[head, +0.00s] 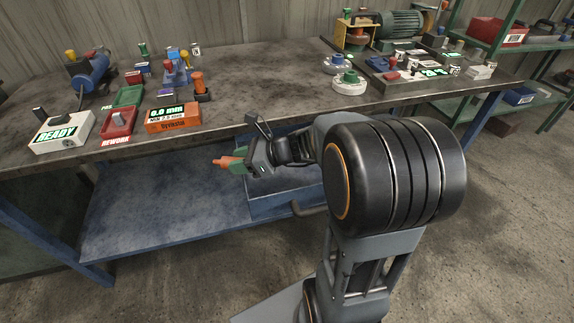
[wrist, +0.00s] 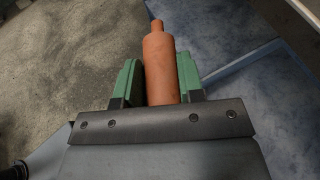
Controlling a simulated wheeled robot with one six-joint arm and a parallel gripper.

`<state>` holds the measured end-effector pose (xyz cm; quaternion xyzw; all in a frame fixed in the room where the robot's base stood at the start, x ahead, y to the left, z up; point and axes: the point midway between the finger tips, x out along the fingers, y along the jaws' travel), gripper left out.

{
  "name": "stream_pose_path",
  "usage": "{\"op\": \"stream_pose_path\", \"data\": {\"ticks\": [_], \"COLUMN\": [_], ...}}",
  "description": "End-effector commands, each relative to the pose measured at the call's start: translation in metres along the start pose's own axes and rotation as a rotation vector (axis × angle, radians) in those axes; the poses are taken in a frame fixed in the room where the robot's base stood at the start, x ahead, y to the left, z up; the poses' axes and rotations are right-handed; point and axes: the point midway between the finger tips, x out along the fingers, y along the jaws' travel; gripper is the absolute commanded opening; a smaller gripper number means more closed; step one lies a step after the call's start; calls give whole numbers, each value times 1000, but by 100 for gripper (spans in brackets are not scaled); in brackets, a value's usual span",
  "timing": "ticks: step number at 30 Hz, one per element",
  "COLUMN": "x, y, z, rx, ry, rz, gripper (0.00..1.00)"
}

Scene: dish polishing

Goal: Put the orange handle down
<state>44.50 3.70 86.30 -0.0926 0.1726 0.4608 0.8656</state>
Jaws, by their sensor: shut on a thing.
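The orange handle (wrist: 160,68) is held between the two green fingers of my gripper (wrist: 159,80) in the wrist view. Its narrow tip points away from the gripper, and its near end is hidden behind the dark wrist plate. In the head view the orange handle (head: 222,162) sticks out to the left of my gripper (head: 236,164). The gripper is in front of the bench's front edge, and the blue lower shelf shows behind and below it. The handle appears to touch nothing but the fingers.
The bench top (head: 255,75) has a wide clear middle. At its left stand a white READY box (head: 62,132), a red REWORK tray (head: 118,124), a green tray (head: 129,96) and an orange display box (head: 173,118). A motor machine (head: 398,25) stands at the back right. The blue lower shelf (head: 150,205) is mostly bare.

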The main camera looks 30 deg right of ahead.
Motion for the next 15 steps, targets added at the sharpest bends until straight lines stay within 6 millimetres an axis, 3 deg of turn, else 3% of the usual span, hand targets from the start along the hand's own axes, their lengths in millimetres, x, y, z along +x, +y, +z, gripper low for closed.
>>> {"op": "stream_pose_path", "data": {"ticks": [10,15], "x": [-42,-48], "y": [-53,-69], "z": [-60,-93], "rx": [4,3], "ry": [0,-1], "rz": [-2,0], "gripper": [9,9]}}
